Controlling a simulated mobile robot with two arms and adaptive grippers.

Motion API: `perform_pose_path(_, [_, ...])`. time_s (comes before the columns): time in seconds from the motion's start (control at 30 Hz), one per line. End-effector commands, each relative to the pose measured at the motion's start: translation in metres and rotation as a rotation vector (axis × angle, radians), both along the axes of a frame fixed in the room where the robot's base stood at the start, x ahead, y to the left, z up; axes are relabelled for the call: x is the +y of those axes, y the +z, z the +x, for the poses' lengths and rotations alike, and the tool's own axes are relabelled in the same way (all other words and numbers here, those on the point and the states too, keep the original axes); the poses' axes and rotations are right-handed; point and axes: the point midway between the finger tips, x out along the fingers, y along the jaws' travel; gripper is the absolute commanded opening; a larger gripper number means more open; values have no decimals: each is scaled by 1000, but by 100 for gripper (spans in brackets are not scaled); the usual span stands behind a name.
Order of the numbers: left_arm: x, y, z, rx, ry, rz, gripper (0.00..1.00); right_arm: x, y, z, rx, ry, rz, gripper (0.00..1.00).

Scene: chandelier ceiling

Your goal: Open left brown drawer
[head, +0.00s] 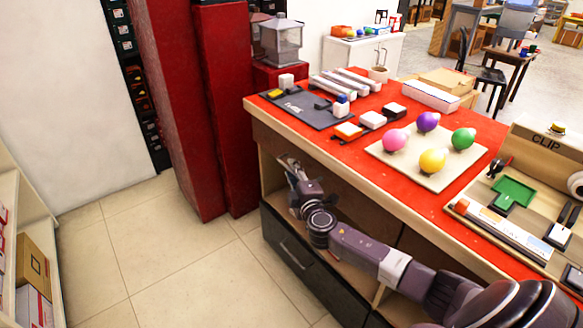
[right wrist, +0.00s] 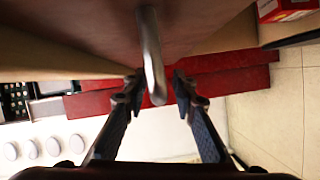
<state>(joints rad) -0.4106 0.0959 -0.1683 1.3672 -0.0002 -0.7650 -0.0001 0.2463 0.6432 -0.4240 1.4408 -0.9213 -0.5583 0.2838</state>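In the right wrist view, the fingers of my right gripper (right wrist: 157,82) are apart, on either side of a metal bar handle (right wrist: 151,45) under a brown surface. Contact is not clear. My left gripper is out of view.
The red benchtop (head: 340,165) carries coloured balls on a board (head: 433,176), a dark mat (head: 298,108) and small blocks. Red pillars (head: 228,110) stand behind the bench's left end. A shelf (head: 20,205) with boxes is at far left. The tiled floor (head: 165,245) between is clear.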

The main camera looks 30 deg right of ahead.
Motion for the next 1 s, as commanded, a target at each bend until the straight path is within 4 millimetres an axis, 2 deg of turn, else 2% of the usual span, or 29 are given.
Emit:
perform_pose_path(0.1, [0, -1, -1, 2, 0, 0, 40, 0, 0, 0, 0, 0, 0, 25])
perform_pose_path(0.33, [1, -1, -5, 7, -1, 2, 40, 0, 0, 0, 0, 0, 0, 0])
perform_pose_path(0.77, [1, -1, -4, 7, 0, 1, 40, 0, 0, 0, 0, -1, 0, 0])
perform_pose_path(0.87, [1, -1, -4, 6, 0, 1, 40, 4, 0, 0, 1, -1, 0, 0])
perform_pose_path(1.0, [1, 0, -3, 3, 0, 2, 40, 20, -1, -2, 0, 1, 4, 0])
